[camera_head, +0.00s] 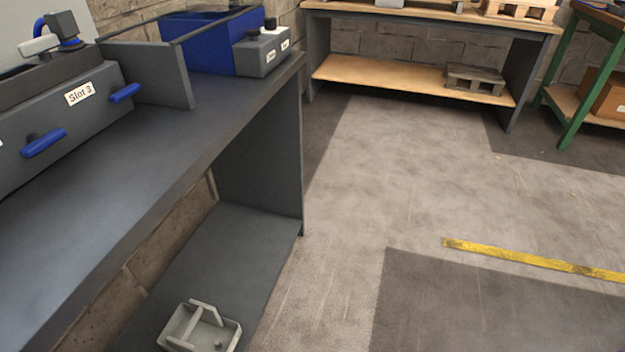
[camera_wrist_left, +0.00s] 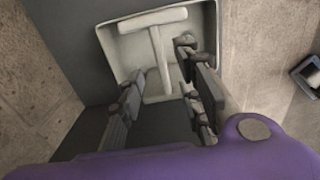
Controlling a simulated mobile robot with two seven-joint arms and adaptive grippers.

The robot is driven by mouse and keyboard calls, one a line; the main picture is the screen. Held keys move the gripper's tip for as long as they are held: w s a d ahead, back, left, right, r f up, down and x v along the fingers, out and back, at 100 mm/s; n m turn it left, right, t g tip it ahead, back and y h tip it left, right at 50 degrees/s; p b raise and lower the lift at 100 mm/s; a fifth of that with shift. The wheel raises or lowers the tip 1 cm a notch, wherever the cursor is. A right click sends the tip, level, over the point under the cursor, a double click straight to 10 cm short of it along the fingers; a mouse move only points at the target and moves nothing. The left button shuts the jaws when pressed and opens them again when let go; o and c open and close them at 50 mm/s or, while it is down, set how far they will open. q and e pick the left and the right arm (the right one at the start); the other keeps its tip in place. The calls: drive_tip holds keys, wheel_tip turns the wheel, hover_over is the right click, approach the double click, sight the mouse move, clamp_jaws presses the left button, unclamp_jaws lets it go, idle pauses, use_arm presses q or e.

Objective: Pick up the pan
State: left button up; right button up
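The pan (camera_head: 219,331) is a small, shallow, light grey square tray with raised walls and a bar across its middle. It sits on the lower shelf at the bottom of the head view, partly cut off by the frame edge. In the left wrist view the pan (camera_wrist_left: 131,49) lies just beyond my left gripper (camera_wrist_left: 162,62). That gripper is open, its two fingers apart with nothing between the pads. The right finger overlaps the pan's right side in the picture; I cannot tell whether it touches. My right gripper is not in view.
The dark worktop (camera_head: 110,150) overhangs the lower shelf (camera_head: 225,255). A side panel (camera_head: 262,150) stands at the shelf's far end. A blue bin (camera_head: 205,45) and a grey "Slot 3" box (camera_head: 75,115) stand on top. Open floor (camera_head: 420,170) lies right.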

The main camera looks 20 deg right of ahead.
use_arm(q)
drive_tip(key=f+b, duration=0.1)
drive_tip(key=f, duration=0.2)
drive_tip(key=f+b, duration=0.1)
drive_tip(key=shift+s+f+b, duration=0.25)
drive_tip(key=shift+f+b, duration=0.05)
drive_tip(key=shift+f, duration=0.35)
drive_tip(key=shift+w+r, duration=0.1)
clamp_jaws()
